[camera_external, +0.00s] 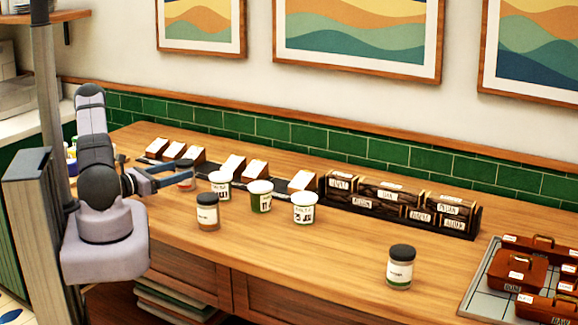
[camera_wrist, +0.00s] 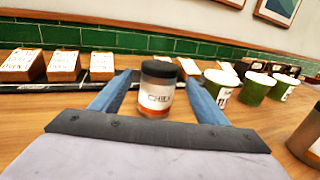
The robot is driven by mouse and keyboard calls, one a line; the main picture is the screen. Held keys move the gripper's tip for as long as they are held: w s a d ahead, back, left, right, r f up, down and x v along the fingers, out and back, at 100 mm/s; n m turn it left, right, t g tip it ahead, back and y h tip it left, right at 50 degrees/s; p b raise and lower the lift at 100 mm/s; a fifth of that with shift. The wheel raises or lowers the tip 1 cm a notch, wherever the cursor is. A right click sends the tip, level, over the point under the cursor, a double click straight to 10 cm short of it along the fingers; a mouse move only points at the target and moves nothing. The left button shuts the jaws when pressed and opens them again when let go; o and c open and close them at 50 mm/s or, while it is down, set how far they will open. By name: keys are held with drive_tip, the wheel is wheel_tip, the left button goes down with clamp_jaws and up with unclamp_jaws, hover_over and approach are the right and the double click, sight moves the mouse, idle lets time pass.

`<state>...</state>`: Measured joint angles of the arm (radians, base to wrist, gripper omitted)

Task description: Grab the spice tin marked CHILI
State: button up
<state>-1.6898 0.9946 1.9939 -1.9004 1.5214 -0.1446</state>
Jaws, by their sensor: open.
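The CHILI tin (camera_wrist: 156,96) is a clear jar with a dark lid, a white label reading CHILI and reddish contents. In the wrist view it stands upright on the counter between the two blue fingers of my gripper (camera_wrist: 158,88). The fingers are open, with a gap visible on each side of the jar. In the external view my gripper (camera_external: 170,174) is at the left of the counter, and the CHILI tin (camera_external: 186,181) is partly hidden behind a finger.
Another dark-lidded jar (camera_external: 207,212) stands to the right and nearer the front, close to my gripper. White-lidded tubs (camera_external: 260,196) stand beyond it. A row of boxes (camera_external: 233,168) lines the back. A further jar (camera_external: 400,267) stands far right. The front middle counter is clear.

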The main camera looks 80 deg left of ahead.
sight(191, 166)
drive_tip(key=shift+p+x, duration=1.7)
drive_tip(key=shift+x, duration=2)
drive_tip(key=shift+a, duration=0.1)
drive_tip(key=shift+s, duration=0.1)
drive_tip(key=c, duration=1.2)
